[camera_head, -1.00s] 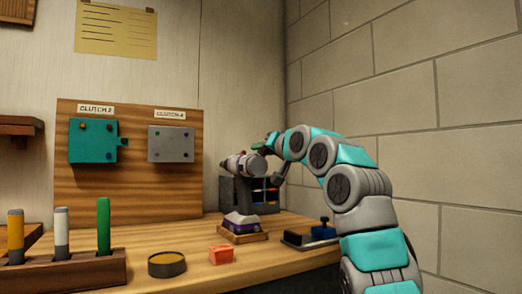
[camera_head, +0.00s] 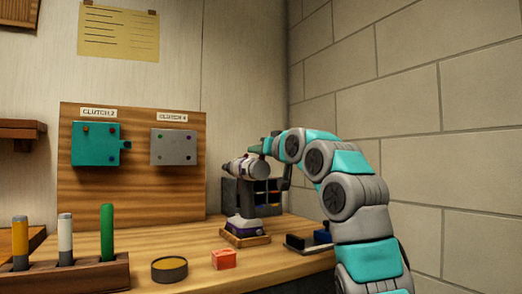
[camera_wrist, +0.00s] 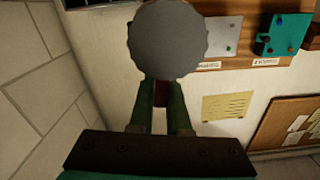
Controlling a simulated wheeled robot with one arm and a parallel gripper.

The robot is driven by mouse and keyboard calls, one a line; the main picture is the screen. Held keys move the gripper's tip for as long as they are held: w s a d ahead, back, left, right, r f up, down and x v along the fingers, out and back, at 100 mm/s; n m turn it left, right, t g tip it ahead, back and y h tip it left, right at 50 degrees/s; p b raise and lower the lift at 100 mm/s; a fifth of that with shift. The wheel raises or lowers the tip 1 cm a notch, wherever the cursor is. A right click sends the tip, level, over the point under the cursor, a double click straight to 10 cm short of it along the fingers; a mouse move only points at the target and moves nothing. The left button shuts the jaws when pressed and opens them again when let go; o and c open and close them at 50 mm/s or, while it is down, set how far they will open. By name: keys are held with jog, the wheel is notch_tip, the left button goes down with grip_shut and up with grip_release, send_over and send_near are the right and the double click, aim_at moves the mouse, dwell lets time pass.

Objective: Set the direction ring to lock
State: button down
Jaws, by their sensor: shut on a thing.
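A grey and purple cordless drill (camera_head: 239,200) stands upright on a small wooden base on the bench in the head view. Its round grey end faces right, toward my arm. My gripper (camera_head: 260,149) is at the upper side of that end. In the wrist view, a large grey disc with a scalloped edge (camera_wrist: 168,40) is at the tips of my green gripper fingers (camera_wrist: 161,88). The fingers are close together, and the disc hides their tips. I take this disc as the drill's ring end. Lock marks on the ring cannot be read.
A board (camera_head: 133,193) with a teal and a grey clutch box stands behind on the left. A rack of tools (camera_head: 75,274), a round tin (camera_head: 169,270) and a red block (camera_head: 223,260) are in front. A dark organizer (camera_head: 263,194) stands behind the drill. A brick wall is right.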

jog(key=shift+s+a+n, duration=0.3)
jog(key=shift+a+n, duration=0.05)
jog(key=shift+n, duration=0.55)
jog(key=c, duration=0.9)
grip_release()
jog(key=b+v, duration=0.1)
jog(key=v, duration=0.6)
jog(key=shift+s+d, duration=0.25)
jog(key=shift+s, duration=0.1)
